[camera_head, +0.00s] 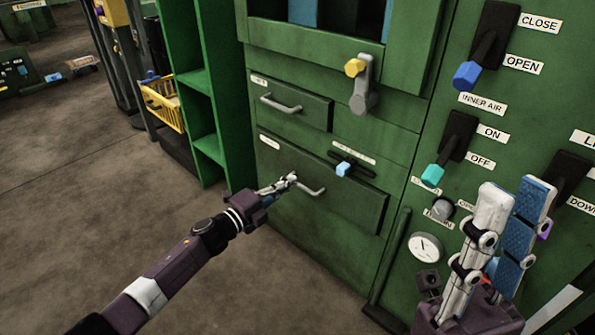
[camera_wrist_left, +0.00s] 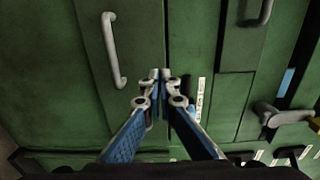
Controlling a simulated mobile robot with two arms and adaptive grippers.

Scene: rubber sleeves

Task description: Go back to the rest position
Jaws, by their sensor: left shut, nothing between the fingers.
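My left gripper (camera_head: 290,181) is in front of the lower drawer (camera_head: 350,205) of the green machine, beside its grey handle (camera_head: 312,190). In the left wrist view my left gripper (camera_wrist_left: 161,75) has its fingertips together with nothing between them. The drawer handle (camera_wrist_left: 113,50) stands to the left of the fingers there, apart from them. My right gripper (camera_head: 515,190) is raised at the lower right, its two blue-padded fingers pointing up with a gap between them and nothing visible in it.
The upper drawer (camera_head: 290,103) and lower drawer look closed. Levers with yellow (camera_head: 355,67), blue (camera_head: 466,75) and teal (camera_head: 432,175) knobs stick out of the machine. A gauge (camera_head: 425,247) is near my right gripper.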

